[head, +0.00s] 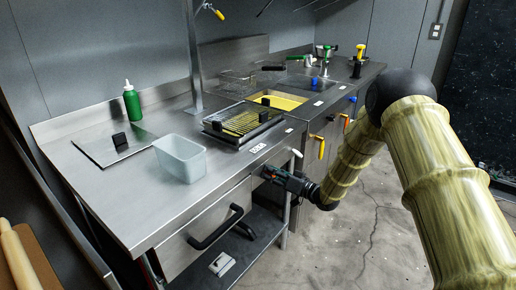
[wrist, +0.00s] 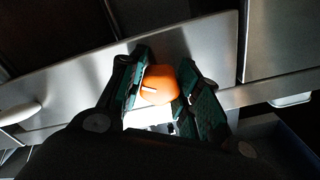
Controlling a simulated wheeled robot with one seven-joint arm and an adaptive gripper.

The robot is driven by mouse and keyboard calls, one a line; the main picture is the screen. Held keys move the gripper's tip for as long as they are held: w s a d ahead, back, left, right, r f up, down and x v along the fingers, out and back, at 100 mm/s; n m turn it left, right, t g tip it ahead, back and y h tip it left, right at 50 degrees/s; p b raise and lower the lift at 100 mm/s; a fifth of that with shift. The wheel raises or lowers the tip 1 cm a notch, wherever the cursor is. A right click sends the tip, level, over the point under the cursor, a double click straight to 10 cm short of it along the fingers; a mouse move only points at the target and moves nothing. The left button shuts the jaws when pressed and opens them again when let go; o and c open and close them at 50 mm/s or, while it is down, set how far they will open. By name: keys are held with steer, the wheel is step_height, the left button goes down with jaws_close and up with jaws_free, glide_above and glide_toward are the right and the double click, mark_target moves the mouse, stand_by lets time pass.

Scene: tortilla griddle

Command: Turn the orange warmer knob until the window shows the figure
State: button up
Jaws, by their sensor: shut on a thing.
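The orange warmer knob (wrist: 158,84) shows in the wrist view on the steel front panel (wrist: 195,48).
A white handle (head: 297,154) sticks out just right of my gripper. A drawer with a black handle (head: 216,228) is at the left, above a low shelf. A clear bin (head: 180,158), a green bottle (head: 132,102) and a griddle press (head: 242,122) stand on the counter.

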steer(key=o, duration=0.6)
steer(key=shift+d, duration=0.15)
steer(key=shift+p+v, duration=0.85)
steer(key=shift+v, duration=2.05)
steer(key=o, duration=0.3)
